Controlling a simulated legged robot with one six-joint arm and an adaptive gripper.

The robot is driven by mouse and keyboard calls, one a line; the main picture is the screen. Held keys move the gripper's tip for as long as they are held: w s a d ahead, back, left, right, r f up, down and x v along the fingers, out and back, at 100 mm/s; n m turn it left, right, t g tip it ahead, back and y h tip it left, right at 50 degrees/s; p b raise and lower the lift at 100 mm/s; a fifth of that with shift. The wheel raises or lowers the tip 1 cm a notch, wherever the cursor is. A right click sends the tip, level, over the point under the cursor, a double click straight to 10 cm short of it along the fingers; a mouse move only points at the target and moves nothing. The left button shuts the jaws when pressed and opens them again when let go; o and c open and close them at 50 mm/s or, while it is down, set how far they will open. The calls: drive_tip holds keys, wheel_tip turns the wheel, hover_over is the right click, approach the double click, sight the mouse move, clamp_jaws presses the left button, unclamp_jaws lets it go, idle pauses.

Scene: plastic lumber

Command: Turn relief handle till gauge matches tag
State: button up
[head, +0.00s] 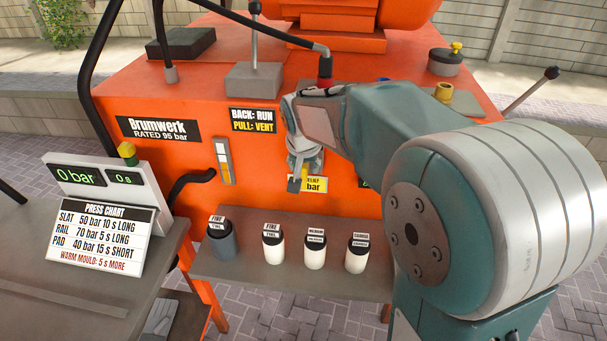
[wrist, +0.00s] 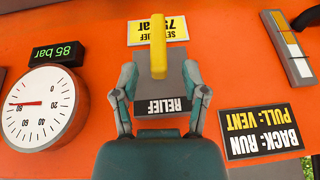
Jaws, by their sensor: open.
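In the wrist view, the yellow relief handle (wrist: 158,48) sticks out from a grey block labelled RELIEF (wrist: 165,106). My gripper (wrist: 160,72) is open, with one finger on each side of the handle's base; gaps show, and contact cannot be told. The yellow set-relief tag (wrist: 173,30) lies behind the handle, partly covered, and seems to read 75 bar. The round gauge (wrist: 38,107) is at the left; the green readout (wrist: 55,53) above it shows 85 bar. In the head view, my gripper (head: 304,170) hides most of the handle, and the tag (head: 314,185) shows partly.
A run/vent sign (head: 253,121) and a slotted level strip (head: 224,161) are on the orange press front. Several labelled canisters (head: 273,245) stand on the grey shelf below. A press chart (head: 100,233) and a 0 bar display (head: 77,176) stand at the left.

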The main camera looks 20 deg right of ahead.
sight(304, 175)
drive_tip(key=x, duration=0.5)
drive_tip(key=shift+c, duration=0.3)
clamp_jaws()
